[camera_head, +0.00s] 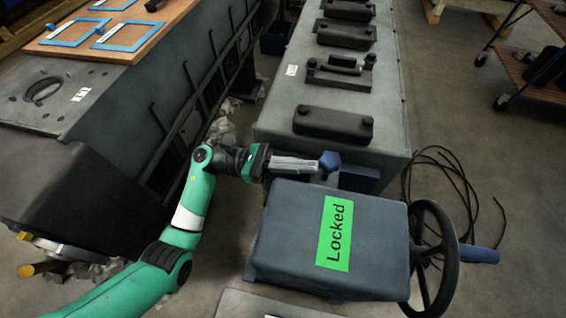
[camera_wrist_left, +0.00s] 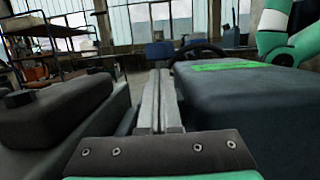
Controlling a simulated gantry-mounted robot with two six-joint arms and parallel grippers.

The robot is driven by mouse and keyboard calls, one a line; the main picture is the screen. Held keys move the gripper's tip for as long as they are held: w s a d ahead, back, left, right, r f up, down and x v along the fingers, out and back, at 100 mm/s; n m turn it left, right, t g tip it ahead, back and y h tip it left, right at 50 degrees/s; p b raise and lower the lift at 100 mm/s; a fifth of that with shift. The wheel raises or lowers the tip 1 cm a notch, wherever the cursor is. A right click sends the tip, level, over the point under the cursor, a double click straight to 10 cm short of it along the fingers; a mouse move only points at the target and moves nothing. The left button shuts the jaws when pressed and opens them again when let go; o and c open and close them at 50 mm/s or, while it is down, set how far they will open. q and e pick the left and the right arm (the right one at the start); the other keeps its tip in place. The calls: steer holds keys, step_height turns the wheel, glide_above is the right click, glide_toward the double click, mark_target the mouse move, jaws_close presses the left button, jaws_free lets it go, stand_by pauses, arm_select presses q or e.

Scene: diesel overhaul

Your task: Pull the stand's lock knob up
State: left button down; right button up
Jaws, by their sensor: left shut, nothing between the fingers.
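The stand's gearbox (camera_head: 290,240) is a dark grey box with a green label (camera_head: 336,234) reading "Locked". The blue lock knob (camera_head: 330,161) stands at the box's far edge. It also shows in the left wrist view (camera_wrist_left: 159,50), straight beyond the fingertips. My left gripper (camera_head: 315,166) reaches in from the left with its fingers level, shut and empty. Its tips are close to the knob in the head view; whether they touch it I cannot tell. In the left wrist view the two fingers (camera_wrist_left: 159,82) lie together. My right gripper is not in view.
A black handwheel (camera_head: 450,262) with a blue handle (camera_head: 479,255) is on the box's right side. Behind stands a grey engine block (camera_head: 275,121) with several black covers. Another block (camera_head: 112,105) is at left. Black cables (camera_head: 455,170) lie on the floor at right.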

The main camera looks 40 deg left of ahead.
mark_target(330, 162)
arm_select(q)
steer(key=shift+w+d+r, duration=0.15)
steer(key=shift+w+d, duration=0.05)
steer(key=shift+d, duration=0.2)
step_height(330, 162, up, 4)
steer(key=shift+r+p, duration=0.2)
steer(key=shift+p, duration=0.9)
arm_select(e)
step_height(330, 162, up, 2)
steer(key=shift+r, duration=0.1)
arm_select(q)
steer(key=shift+a, duration=0.1)
